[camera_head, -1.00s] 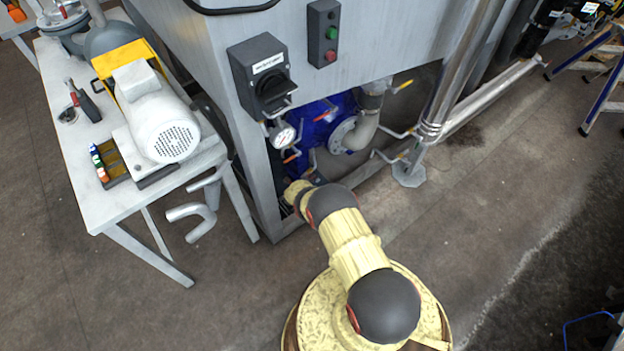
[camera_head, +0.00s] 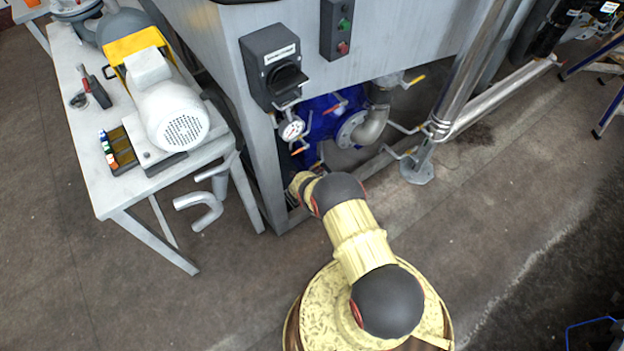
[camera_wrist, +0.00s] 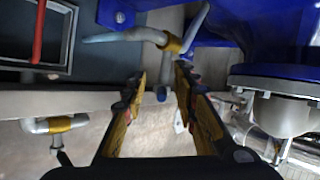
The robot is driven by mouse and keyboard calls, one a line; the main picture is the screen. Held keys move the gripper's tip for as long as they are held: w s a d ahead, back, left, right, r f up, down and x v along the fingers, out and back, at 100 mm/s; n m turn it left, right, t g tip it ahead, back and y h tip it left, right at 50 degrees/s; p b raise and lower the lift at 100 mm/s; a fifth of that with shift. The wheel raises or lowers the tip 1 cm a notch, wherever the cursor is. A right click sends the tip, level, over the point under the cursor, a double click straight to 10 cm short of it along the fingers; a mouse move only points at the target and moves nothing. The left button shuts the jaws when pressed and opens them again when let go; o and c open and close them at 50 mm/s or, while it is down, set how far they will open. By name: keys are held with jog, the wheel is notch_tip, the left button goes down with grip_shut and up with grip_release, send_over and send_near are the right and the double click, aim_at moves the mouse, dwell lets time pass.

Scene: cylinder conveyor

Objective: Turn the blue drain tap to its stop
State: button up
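In the wrist view, a pale blue-grey tap lever (camera_wrist: 112,37) with a yellow collar (camera_wrist: 174,44) runs across the top middle. A short grey stem with a blue end (camera_wrist: 162,94) hangs below the collar. My gripper (camera_wrist: 159,76) is open, its two yellow and black fingers apart, one on each side of the stem's line. I see no clear contact between fingers and tap. In the head view my gripper is hidden beyond my yellow arm, low by the machine's frame leg, and I cannot make out this tap there.
A blue pump housing (camera_head: 318,125), a pressure gauge (camera_head: 292,129) and several orange-handled taps crowd the space under the tank. A grey frame leg (camera_head: 262,165) stands close to my arm. A white flanged fitting (camera_wrist: 280,108) is right of the fingers. A motor table (camera_head: 105,190) stands left.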

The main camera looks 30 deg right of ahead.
jog(key=v, duration=1)
jog(key=shift+s, duration=0.1)
jog(key=shift+c, duration=0.2)
